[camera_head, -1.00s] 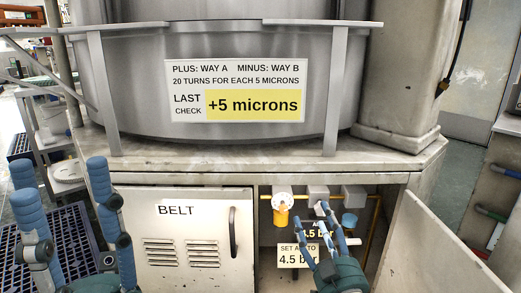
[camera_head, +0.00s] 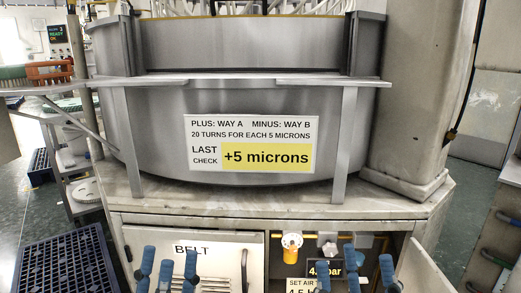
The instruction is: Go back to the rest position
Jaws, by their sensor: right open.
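My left gripper (camera_head: 168,264) shows at the bottom edge, in front of the white BELT door. Its blue fingertips stand upright and apart, with nothing seen between them. My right gripper (camera_head: 354,268) is at the bottom, in front of the open cabinet bay. Its blue fingers are spread wide and hold nothing that I can see. The lower parts of both grippers and the arms are cut off by the frame.
A grey steel machine tub (camera_head: 150,140) stands on a worktop (camera_head: 270,203). A blue crate (camera_head: 68,265) is at lower left.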

